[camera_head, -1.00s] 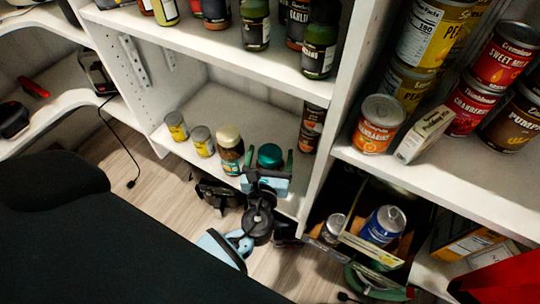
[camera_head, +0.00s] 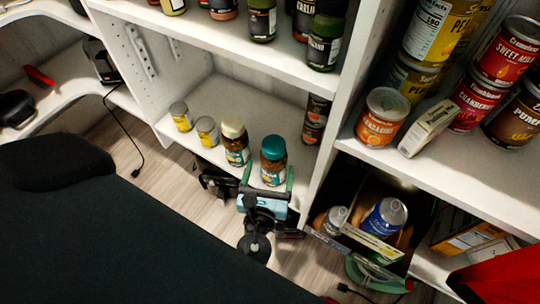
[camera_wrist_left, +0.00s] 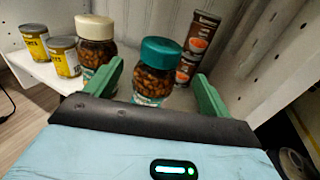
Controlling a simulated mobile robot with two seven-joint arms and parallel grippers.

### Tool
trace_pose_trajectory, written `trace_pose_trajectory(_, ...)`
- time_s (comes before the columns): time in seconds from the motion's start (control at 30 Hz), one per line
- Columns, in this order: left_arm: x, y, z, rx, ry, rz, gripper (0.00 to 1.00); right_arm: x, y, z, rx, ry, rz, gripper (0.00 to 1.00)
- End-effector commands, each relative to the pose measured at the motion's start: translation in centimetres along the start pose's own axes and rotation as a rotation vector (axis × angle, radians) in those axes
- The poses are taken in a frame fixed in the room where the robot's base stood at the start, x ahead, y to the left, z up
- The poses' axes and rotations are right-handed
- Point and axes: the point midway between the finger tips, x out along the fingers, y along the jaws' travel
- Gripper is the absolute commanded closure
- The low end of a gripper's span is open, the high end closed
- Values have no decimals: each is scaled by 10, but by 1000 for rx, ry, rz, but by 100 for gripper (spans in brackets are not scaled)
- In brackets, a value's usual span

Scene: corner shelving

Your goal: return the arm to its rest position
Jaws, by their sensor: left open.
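My left gripper (camera_head: 267,186) is open and empty at the front edge of the lower white shelf (camera_head: 237,98). Its two green fingers show apart in the left wrist view (camera_wrist_left: 160,86). A jar with a teal lid (camera_head: 273,161) stands upright on the shelf just beyond the fingertips, apart from them as far as I can tell; it also shows in the left wrist view (camera_wrist_left: 155,75). A jar with a cream lid (camera_head: 235,142) stands to its left. My right gripper does not show.
Two small yellow cans (camera_head: 181,116) stand left of the jars, and stacked brown cans (camera_head: 315,119) stand at the right by the upright panel. A black bin with cans (camera_head: 384,220) is lower right. A dark chair (camera_head: 90,220) fills the lower left. Wood floor shows below the shelf.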

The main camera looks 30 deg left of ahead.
Motion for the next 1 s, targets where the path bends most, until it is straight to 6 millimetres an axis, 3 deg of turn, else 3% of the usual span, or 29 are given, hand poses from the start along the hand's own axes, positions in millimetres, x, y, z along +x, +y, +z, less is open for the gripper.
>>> trace_pose_trajectory(0.5, 0, 1, 0, -5, 4, 0, 18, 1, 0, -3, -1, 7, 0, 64)
trace_pose_trajectory(0.63, -11, 10, -6, -100, 68, 3, 18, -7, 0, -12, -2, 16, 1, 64)
trace_pose_trajectory(0.77, -40, 30, -20, -358, 226, 28, 18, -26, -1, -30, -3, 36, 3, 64)
trace_pose_trajectory(1.0, -122, 68, -37, -1019, 550, 212, 18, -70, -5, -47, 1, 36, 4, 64)
